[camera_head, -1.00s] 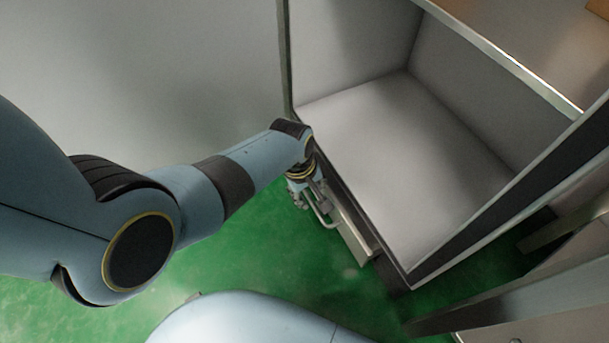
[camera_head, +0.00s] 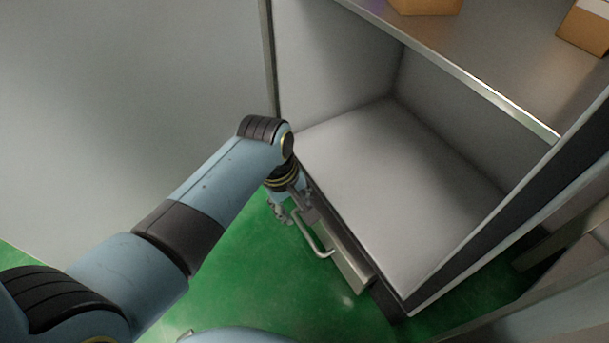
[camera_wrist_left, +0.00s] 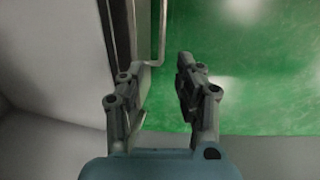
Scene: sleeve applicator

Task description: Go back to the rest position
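My left arm reaches in from the left, and its left gripper (camera_head: 280,211) points down beside the front of the cabinet's low drawer (camera_head: 347,262). The gripper is at the left end of the metal bar handle (camera_head: 312,238). In the left wrist view the gripper (camera_wrist_left: 157,72) is open, its two fingers apart with nothing clamped between them. The handle (camera_wrist_left: 162,30) runs just beyond the fingertips there, near the left finger; I cannot tell whether they touch. My right gripper is not in view.
The open cabinet has an empty grey lower compartment (camera_head: 390,180) and an upper shelf (camera_head: 480,60) with cardboard boxes (camera_head: 425,5) on it. A grey wall (camera_head: 120,100) stands to the left. Green floor (camera_head: 250,275) is clear before the drawer.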

